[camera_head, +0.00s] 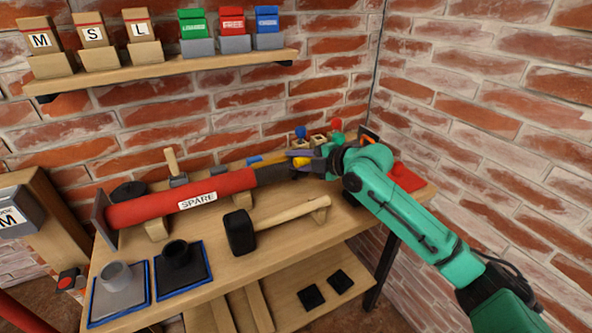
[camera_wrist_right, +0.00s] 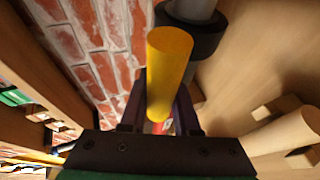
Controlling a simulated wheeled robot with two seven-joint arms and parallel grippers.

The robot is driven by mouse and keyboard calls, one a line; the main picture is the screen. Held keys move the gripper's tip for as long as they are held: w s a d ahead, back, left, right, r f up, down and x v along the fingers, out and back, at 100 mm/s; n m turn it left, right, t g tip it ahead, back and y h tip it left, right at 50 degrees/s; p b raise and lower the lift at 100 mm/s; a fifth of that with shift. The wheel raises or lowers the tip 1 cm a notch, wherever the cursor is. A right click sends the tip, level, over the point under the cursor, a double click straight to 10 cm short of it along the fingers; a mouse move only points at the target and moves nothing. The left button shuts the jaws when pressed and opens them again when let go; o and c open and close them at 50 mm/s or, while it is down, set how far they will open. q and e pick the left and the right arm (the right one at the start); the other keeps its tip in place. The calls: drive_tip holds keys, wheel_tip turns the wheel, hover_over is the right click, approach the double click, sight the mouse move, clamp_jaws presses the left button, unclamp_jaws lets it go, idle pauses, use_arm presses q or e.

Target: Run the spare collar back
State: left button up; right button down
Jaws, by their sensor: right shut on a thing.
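A large red cylinder (camera_head: 180,199) with a white SPARE label lies on wooden supports on the bench, with a dark section and a narrower shaft toward its right end. My right gripper (camera_head: 304,161) is at that right end, shut on a yellow handle (camera_head: 301,162). In the right wrist view the yellow handle (camera_wrist_right: 168,70) stands up between the fingers (camera_wrist_right: 158,112). Beside it is a black collar (camera_wrist_right: 205,37) around a grey shaft (camera_wrist_right: 193,9); how the handle joins the collar is hidden. My left gripper is not in view.
A black-headed mallet (camera_head: 240,232) with a wooden handle lies in front of the cylinder. Blue-edged trays (camera_head: 105,318) with round pieces stand at the front left. Labelled boxes stand on a wall shelf (camera_head: 170,70). The brick wall (camera_head: 480,110) is close on the right.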

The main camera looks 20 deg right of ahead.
drive_tip(key=shift+s+f+b, duration=0.35)
drive_tip(key=shift+s+f, duration=0.1)
drive_tip(key=shift+f, duration=0.3)
drive_tip(key=shift+s, duration=0.1)
drive_tip(key=c, duration=0.6)
unclamp_jaws()
drive_tip(key=shift+d+r, duration=0.1)
